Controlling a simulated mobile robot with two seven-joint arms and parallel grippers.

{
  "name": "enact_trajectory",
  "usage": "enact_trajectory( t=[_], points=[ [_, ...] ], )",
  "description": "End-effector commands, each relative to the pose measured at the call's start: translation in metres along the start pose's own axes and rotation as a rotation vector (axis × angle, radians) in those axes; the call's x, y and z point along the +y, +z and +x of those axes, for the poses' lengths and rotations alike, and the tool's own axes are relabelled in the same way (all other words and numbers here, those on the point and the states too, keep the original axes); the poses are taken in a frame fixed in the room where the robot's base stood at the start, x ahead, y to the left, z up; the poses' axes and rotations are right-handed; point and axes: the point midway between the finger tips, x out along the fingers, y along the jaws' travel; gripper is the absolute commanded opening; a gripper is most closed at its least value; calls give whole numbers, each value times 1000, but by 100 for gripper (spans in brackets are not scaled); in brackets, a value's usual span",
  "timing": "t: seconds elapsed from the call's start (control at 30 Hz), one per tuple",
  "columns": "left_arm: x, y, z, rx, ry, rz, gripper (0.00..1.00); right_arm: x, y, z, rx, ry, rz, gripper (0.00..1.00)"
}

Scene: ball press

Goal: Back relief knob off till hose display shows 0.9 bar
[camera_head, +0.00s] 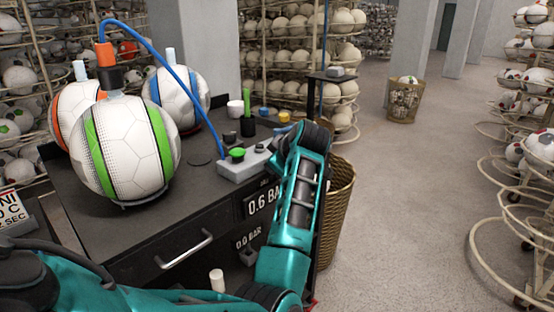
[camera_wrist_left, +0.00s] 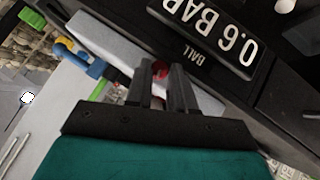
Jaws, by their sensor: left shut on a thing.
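My left arm crosses the head view from the lower left and rises in front of the bench; its wrist hides the gripper there. In the left wrist view my left gripper (camera_wrist_left: 163,74) is shut on a small red knob (camera_wrist_left: 161,68), mostly covered by the fingers, at the grey block (camera_wrist_left: 108,40). The grey block (camera_head: 236,172) also shows in the head view, with a green knob (camera_head: 237,153) on top. A display marked BALL (camera_wrist_left: 222,35) reads 0.6 BAR. A lower display (camera_head: 248,238) reads 0.0 BAR; its label is unreadable. My right gripper is not in view.
A blue hose (camera_head: 178,70) arches from the fitting on the green-striped ball (camera_head: 124,146) toward the block. Two more balls stand behind it on the dark bench (camera_head: 95,215). A wicker basket (camera_head: 339,205) stands right of the bench.

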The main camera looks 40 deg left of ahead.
Motion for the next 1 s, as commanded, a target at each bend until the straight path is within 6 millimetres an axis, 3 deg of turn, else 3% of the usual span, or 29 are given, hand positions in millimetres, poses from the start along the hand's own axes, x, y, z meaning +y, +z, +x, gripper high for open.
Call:
enact_trajectory(
  t=[0.63,0.67,0.9,1.0],
  points=[
    [-1,0,0,0,41,-41,0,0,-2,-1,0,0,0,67],
    [-1,0,0,0,40,-41,26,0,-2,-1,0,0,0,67],
    [-1,0,0,0,41,-41,48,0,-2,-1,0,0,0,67],
    [-1,0,0,0,41,-40,48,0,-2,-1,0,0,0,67]
  ],
)
